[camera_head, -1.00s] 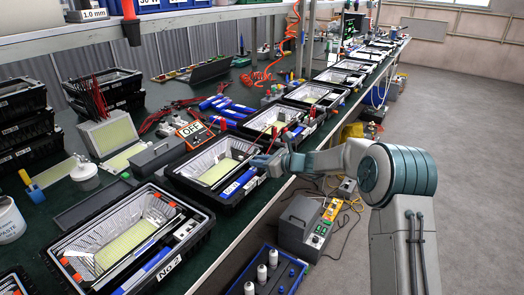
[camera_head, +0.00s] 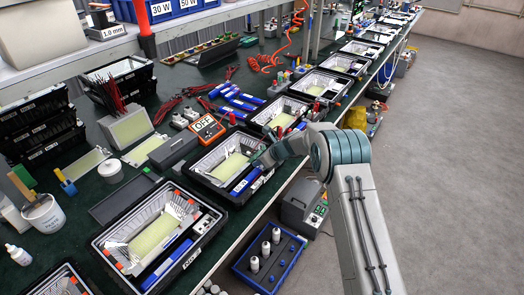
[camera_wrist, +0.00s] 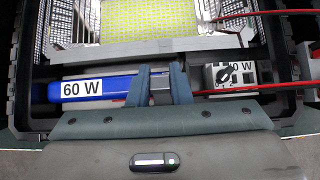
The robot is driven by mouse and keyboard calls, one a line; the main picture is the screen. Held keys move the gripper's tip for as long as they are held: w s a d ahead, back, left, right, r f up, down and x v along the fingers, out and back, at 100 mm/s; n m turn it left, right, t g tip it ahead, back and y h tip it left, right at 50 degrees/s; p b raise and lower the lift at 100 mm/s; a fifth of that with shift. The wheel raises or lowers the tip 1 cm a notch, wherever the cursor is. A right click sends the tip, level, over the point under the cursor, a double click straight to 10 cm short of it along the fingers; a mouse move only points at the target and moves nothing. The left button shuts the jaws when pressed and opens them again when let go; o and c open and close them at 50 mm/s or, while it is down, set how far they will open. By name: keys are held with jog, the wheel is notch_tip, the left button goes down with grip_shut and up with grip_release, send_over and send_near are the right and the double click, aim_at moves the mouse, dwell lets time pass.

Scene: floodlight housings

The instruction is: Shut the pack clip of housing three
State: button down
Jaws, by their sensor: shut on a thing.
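The housing beyond the front one (camera_head: 197,174) is an open black box with a reflector and a yellow LED panel (camera_wrist: 150,20); its own number is not readable. A blue pack labelled 60 W (camera_wrist: 102,88) lies along its near side. My gripper (camera_head: 258,166) reaches in over this side. In the wrist view its two fingers (camera_wrist: 161,86) straddle a small grey piece (camera_wrist: 160,92) at the pack's right end, which looks like the pack clip, and are shut on it. The fingers hide much of the piece, so I cannot tell whether the clip is latched.
A 60 W-side selector switch (camera_wrist: 230,76) sits right of the fingers, with red leads (camera_wrist: 275,90) beside it. The front housing (camera_head: 104,244) is labelled No 2. An orange meter (camera_head: 207,128) reads OFF. Further housings line the bench; the floor (camera_head: 440,180) at right is clear.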

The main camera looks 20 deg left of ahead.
jog(key=shift+a+h+p, duration=0.35)
jog(key=shift+h+p, duration=0.35)
jog(key=shift+p, duration=0.55)
jog(key=shift+w+a+f+g+h+p, duration=0.1)
jog(key=shift+a+f+g+h+p, duration=0.1)
jog(key=shift+f+g+h+p, duration=0.45)
jog(key=shift+r+h, duration=0.1)
jog(key=shift+h, duration=0.15)
jog(key=c, duration=1.3)
grip_release()
jog(key=shift+r, duration=0.1)
jog(key=shift+d+r, duration=0.25)
jog(key=shift+r, duration=0.3)
jog(key=b+v, duration=0.1)
jog(key=v, duration=0.5)
jog(key=b+v, duration=0.2)
jog(key=v, duration=0.4)
jog(key=shift+s+r, duration=0.2)
jog(key=shift+s, duration=0.05)
